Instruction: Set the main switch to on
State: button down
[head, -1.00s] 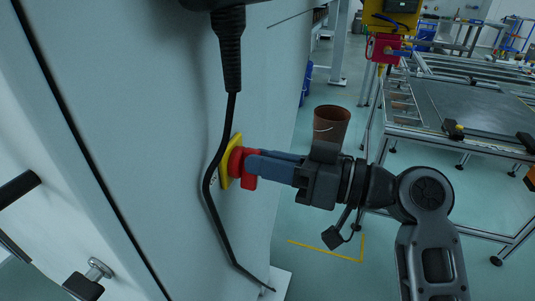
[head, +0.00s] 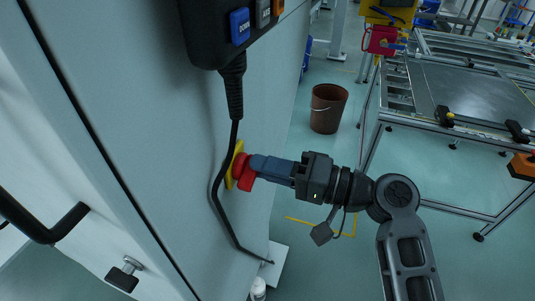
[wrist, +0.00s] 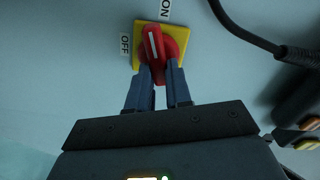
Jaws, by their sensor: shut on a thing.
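The main switch has a red handle (head: 243,171) on a yellow plate (head: 232,158), fixed to the grey cabinet face. In the wrist view the red handle (wrist: 152,44) carries a white line and stands nearly upright, its top leaning slightly left. The OFF label (wrist: 125,44) is left of the plate and the ON label (wrist: 166,9) is above it. The handle's top points up, nearer the ON side. My gripper (head: 257,164) is shut on the handle; its blue fingers (wrist: 160,70) sit either side of the handle's lower part, partly hiding it.
A black control pendant (head: 232,32) hangs above the switch; its cable (head: 215,185) runs down close beside the plate. A black handle (head: 55,228) sticks out at lower left. A brown bin (head: 328,108) and metal workbench (head: 470,90) stand behind on open floor.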

jog(key=shift+f+m+p, duration=0.1)
jog(key=shift+m+p, duration=1.35)
jog(key=shift+m, duration=0.45)
jog(key=shift+f, duration=0.1)
jog(key=c, duration=1)
grip_release()
jog(key=shift+c, duration=0.2)
jog(key=shift+d, duration=0.1)
jog(key=b+v, duration=0.1)
jog(key=v, duration=0.6)
jog(key=shift+d, duration=0.3)
jog(key=shift+s, duration=0.1)
